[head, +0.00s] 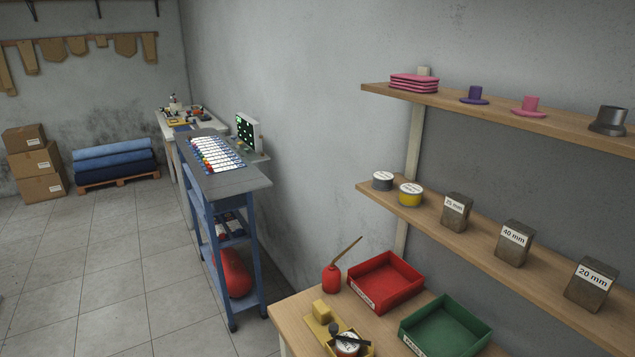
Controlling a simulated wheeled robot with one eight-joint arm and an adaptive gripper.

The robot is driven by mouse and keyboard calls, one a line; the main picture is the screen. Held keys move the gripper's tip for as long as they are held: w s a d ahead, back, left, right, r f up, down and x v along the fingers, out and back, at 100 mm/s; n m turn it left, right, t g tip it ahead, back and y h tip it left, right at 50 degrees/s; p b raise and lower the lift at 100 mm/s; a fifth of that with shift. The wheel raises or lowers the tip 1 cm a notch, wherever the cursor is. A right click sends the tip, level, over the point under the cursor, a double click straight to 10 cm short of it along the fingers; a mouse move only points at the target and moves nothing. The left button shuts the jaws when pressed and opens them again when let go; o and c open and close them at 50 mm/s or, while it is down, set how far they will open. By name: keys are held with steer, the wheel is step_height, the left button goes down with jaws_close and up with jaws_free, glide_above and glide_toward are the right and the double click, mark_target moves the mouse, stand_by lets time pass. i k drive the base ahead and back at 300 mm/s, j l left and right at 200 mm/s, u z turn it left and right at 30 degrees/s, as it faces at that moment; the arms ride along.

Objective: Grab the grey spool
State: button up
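A small grey spool (382,182) with a white labelled top stands upright at the left end of the middle wall shelf (440,239). A yellow spool (410,195) of the same kind stands just to its right, close to it. My gripper is not in view, so its place relative to the grey spool cannot be seen.
Right of the spools stand three labelled metal blocks (512,244). The upper shelf (555,124) holds pink pads, purple and pink flanged pieces and a dark grey flanged piece (608,121). Below, a table holds a red tray (386,282), green tray (444,327) and red oil can (332,279).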

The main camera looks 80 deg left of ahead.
mark_target(382, 180)
steer(key=u, duration=2.3)
